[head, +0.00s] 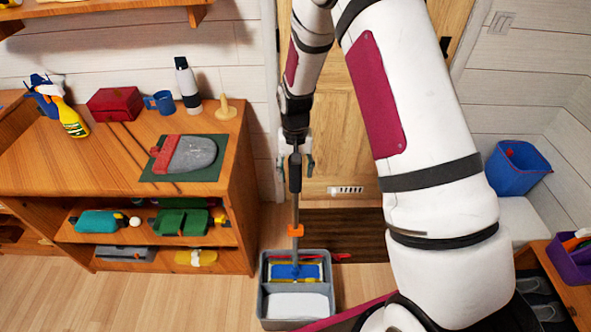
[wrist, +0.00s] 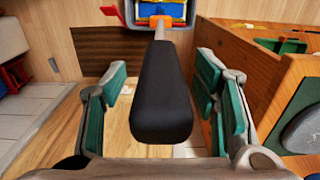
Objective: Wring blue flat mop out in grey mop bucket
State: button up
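The grey mop bucket (head: 264,290) stands on the floor. The blue flat mop (head: 296,230) stands upright with its blue and yellow head (head: 296,271) in the bucket's far compartment. The near compartment shows a white surface. The mop has a grey pole, an orange collar and a black grip (wrist: 160,95). My gripper (head: 295,160) is at the top of the pole. In the wrist view its green-padded fingers (wrist: 160,100) are spread on both sides of the black grip, with gaps between. The bucket's top also shows in the wrist view (wrist: 130,14).
A wooden shelf unit (head: 240,190) stands left of the bucket, with a spray bottle (head: 72,118), a red box (head: 115,103) and a bottle (head: 187,88) on top. A dark mat (head: 345,232) and door (head: 350,130) lie behind. A blue bin (head: 517,168) is at right.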

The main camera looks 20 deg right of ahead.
notch_tip(320, 180, up, 12)
jog(key=shift+r, duration=0.25)
jog(key=s+r+n+t, duration=0.2)
jog(key=s+r+t, duration=0.2)
jog(key=s+r, duration=1.6)
jog(key=s+r+n+t, duration=0.1)
jog(key=s+r, duration=0.1)
jog(key=s, duration=0.6)
